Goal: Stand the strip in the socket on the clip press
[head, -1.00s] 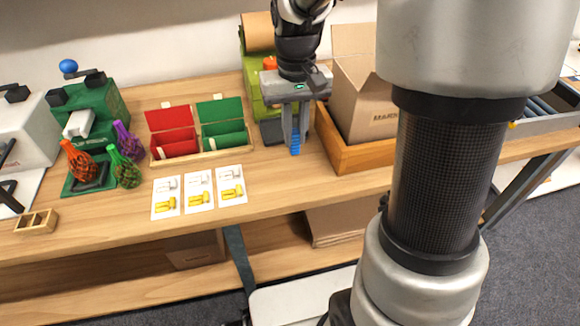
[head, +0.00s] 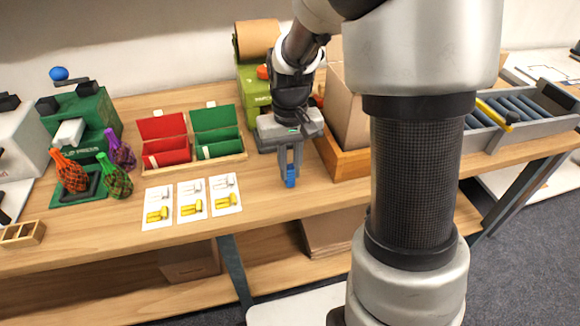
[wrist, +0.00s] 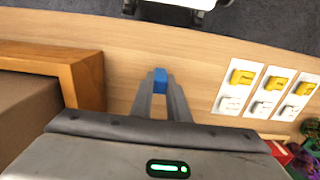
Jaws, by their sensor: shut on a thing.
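My gripper (head: 290,172) is shut on a blue strip (head: 291,180) and holds it over the table's front part, right of the printed cards. The strip also shows between the fingertips in the wrist view (wrist: 160,76), where only its end is visible. The green clip press (head: 84,125) stands at the far left of the table, with a blue knob on its lever and a dark green base. Several netted bags, red, green and purple, stand at its front. I cannot make out the socket on the press.
An open box with red and green compartments (head: 200,161) and three cards (head: 191,201) lie between the gripper and the press. A wooden-framed bin with a carton (head: 345,163) is right of the gripper. A small wooden tray (head: 22,234) sits at the front left.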

